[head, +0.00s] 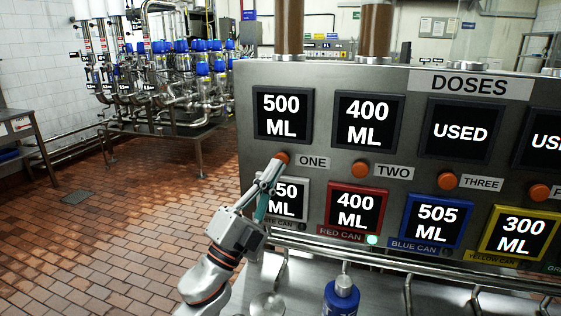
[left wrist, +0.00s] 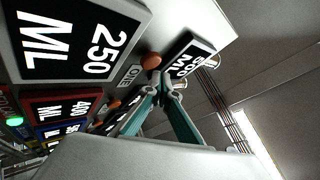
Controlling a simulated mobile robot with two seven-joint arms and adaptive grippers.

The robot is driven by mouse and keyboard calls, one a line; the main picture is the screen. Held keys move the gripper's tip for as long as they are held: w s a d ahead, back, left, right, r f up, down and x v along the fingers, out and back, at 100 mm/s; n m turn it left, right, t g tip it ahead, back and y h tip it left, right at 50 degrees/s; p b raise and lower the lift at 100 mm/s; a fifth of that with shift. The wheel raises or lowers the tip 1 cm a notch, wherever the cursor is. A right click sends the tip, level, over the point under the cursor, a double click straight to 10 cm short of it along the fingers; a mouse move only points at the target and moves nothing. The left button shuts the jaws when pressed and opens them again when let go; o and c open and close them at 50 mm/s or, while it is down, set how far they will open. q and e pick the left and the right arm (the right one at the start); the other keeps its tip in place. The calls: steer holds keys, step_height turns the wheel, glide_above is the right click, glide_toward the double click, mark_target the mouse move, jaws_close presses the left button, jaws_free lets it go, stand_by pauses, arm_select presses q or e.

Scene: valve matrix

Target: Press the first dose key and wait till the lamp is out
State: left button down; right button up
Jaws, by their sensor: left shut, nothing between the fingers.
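The first dose key is an orange round button (head: 282,158) beside the label ONE, under the 500 ML display (head: 283,115). It also shows in the left wrist view (left wrist: 152,62). My left gripper (head: 275,166) is shut and empty, its tips at the lower edge of this key; I cannot tell whether they touch it. Its fingers (left wrist: 160,85) end just below the key in the wrist view. A lamp (head: 372,239) glows pale green under the red-framed 400 ML display; it is lit green in the wrist view (left wrist: 14,121). My right gripper is not in view.
More orange keys, TWO (head: 360,169) and THREE (head: 448,181), sit to the right. A white-framed can display (head: 290,200) is partly hidden by my gripper; it reads 250 ML in the wrist view.

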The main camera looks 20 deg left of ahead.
arm_select(q)
steer(key=shift+w, duration=0.15)
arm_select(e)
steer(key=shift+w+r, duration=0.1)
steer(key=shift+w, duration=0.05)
arm_select(q)
steer(key=shift+w, duration=0.3)
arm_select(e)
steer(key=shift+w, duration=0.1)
arm_select(q)
steer(key=shift+w, duration=0.45)
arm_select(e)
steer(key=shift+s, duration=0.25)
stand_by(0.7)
arm_select(q)
steer(key=shift+s, duration=0.1)
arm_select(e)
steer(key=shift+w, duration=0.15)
arm_select(q)
steer(key=shift+s, duration=0.8)
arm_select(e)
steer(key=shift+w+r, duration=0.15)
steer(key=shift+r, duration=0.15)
